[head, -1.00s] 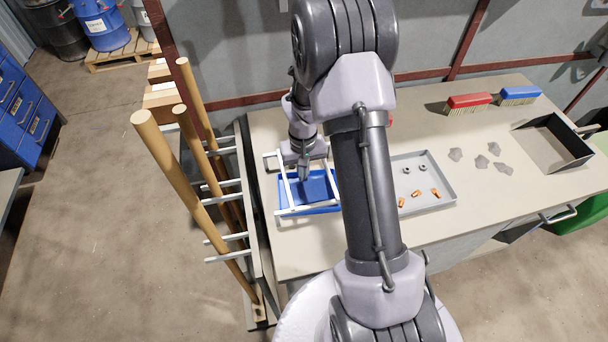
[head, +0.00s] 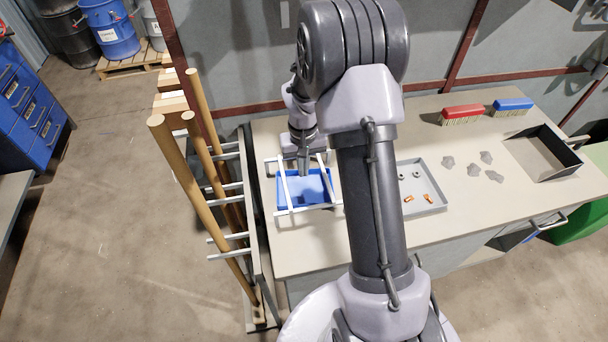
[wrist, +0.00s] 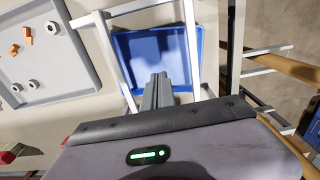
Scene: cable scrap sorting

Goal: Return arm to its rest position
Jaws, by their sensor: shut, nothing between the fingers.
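My gripper (head: 303,168) is shut and empty. In the head view it points down over the back part of a blue tray (head: 316,197) with a white frame (head: 283,187) around it. In the wrist view, the shut fingers (wrist: 158,84) show in front of the blue tray (wrist: 190,78), and the white frame (wrist: 188,32) passes beside them. I cannot tell the exact height of the fingertips above the tray. My arm covers part of the bench in the head view.
A grey tray (head: 436,203) holds orange pieces and grey rings. Grey scraps (head: 474,169), a red brush (head: 462,113), a blue brush (head: 513,105) and an open grey box (head: 519,152) lie on the right. Wooden poles (head: 181,178) stand in a rack at the left.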

